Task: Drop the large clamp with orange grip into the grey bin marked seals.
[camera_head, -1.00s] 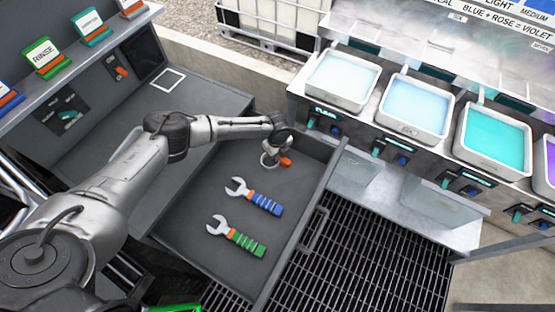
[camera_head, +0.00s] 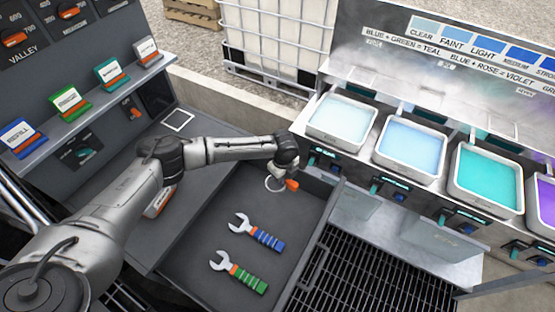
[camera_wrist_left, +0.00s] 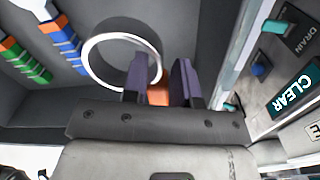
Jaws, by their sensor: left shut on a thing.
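The large clamp shows as a pale ring (camera_head: 272,184) with an orange grip (camera_head: 292,184) in the head view, over the far end of the open grey drawer. My left gripper (camera_head: 286,174) is shut on the orange grip. In the left wrist view, the dark fingers (camera_wrist_left: 160,85) close around the orange grip (camera_wrist_left: 158,95), and the clamp's ring (camera_wrist_left: 121,60) sticks out beyond them. The exact height above the drawer floor is hard to tell. I cannot make out a grey bin marked seals in these views. My right gripper is not in view.
The drawer (camera_head: 208,238) also holds a blue-handled wrench (camera_head: 260,233) and a green-handled wrench (camera_head: 240,272). Several liquid-filled trays (camera_head: 411,148) stand along the right. A shelf with labelled cards (camera_head: 68,104) is at the left. A grey worktop (camera_head: 200,128) lies behind the drawer.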

